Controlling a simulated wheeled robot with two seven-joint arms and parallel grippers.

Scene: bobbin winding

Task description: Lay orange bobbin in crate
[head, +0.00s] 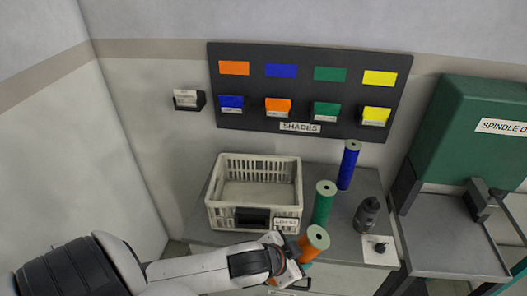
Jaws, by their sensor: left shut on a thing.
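The orange bobbin (312,243) is tilted, with its pale end facing up and right, near the front of the grey table. My left gripper (290,262) is shut on it; the fingers are partly hidden. The white slatted crate (212,212) stands on the table, behind and to the left of the gripper. Its visible inside is empty. A green bobbin (322,207) and a blue bobbin (347,168) stand upright to the right of the crate. My right gripper is not in view.
A dark bottle (366,215) and a white plate with a black knob (380,250) are at the table's right. A green machine (465,135) stands further right. A shades board (310,90) hangs on the wall behind. The green bobbin is close behind the orange one.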

